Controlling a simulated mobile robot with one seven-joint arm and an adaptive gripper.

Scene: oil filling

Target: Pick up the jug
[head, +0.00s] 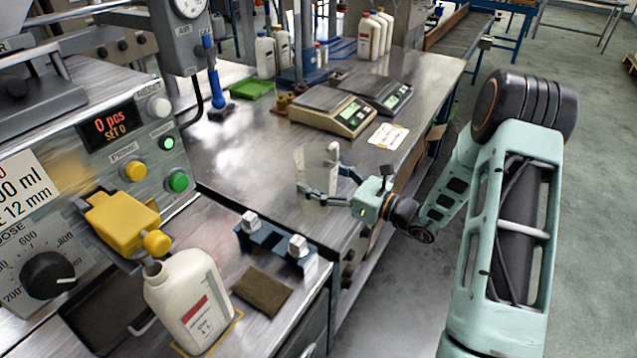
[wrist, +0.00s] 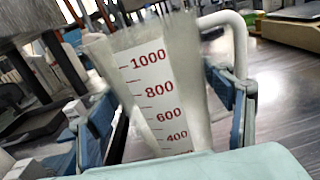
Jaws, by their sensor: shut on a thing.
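The jug (head: 317,180) is translucent with a handle, and in the wrist view the jug (wrist: 185,70) shows a white scale with red marks from 400 to 1000. My gripper (head: 320,192) is at the jug in the head view, with its fingers on either side of the jug's body. In the wrist view my gripper (wrist: 165,115) has its blue fingers left and right of the jug, shut on it. The handle is at the right in the wrist view. The jug's lower part is hidden there by my gripper. I cannot tell whether its base touches the bench.
A white bottle (head: 190,295) stands under the yellow nozzle (head: 125,225) of the filling machine. A blue fixture (head: 270,245) and a brown cloth (head: 262,291) lie nearby. Scales (head: 332,108) and a white card (head: 388,136) are behind the jug. Bare bench (head: 235,165) lies left of it.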

